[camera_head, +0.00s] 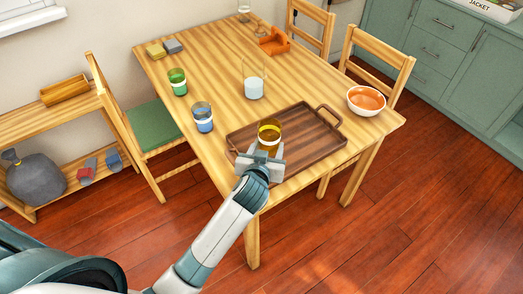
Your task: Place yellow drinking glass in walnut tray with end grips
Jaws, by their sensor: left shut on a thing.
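The yellow drinking glass (269,131) is upright at the near-left part of the walnut tray (310,128) in the head view. My left gripper (264,149) is shut on the glass from the near side and hides its lower part. I cannot tell whether the glass base touches the tray floor. The tray lies on the wooden table's near end, with raised end grips at its far right (329,114) and near left. The rest of the tray is empty. My right gripper is not in view.
A blue glass (203,117) and a green glass (177,82) stand left of the tray. A tall clear glass with pale contents (253,83) stands behind it. Chairs (374,58) flank the wooden table (208,58).

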